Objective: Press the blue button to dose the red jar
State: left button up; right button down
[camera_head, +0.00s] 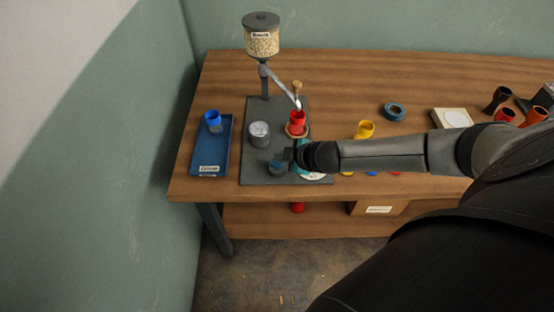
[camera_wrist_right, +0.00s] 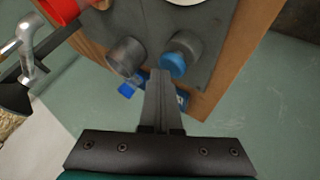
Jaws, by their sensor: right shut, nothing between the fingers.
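The red jar (camera_head: 297,120) stands on a round base on the dark grey plate, under the spout of the hopper (camera_head: 262,42); its edge shows in the right wrist view (camera_wrist_right: 62,8). The blue button (camera_head: 277,168) sits near the plate's front edge; the right wrist view shows its blue face (camera_wrist_right: 173,64) on a grey housing. My right gripper (camera_head: 289,156) is shut and empty, just right of the button in the head view. In the wrist view its fingertips (camera_wrist_right: 159,74) appear beside the blue face; I cannot tell whether they touch. My left gripper is not in view.
A grey metal cylinder (camera_head: 260,135) stands on the plate (camera_head: 252,172), left of the red jar. A blue tray (camera_head: 222,155) with a blue jar (camera_head: 213,120) lies at left. Bare table lies behind.

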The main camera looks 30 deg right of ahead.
aim_at(281, 163)
jog(key=shift+f+b, duration=0.35)
jog(key=shift+f, duration=0.25)
jog(key=shift+r, duration=0.1)
dwell(0.5)
jog(key=shift+r+p, duration=1.4)
jog(key=shift+p, duration=0.15)
notch_tip(281, 163, up, 5)
jog(key=p, duration=0.5)
jog(key=shift+r, duration=0.1)
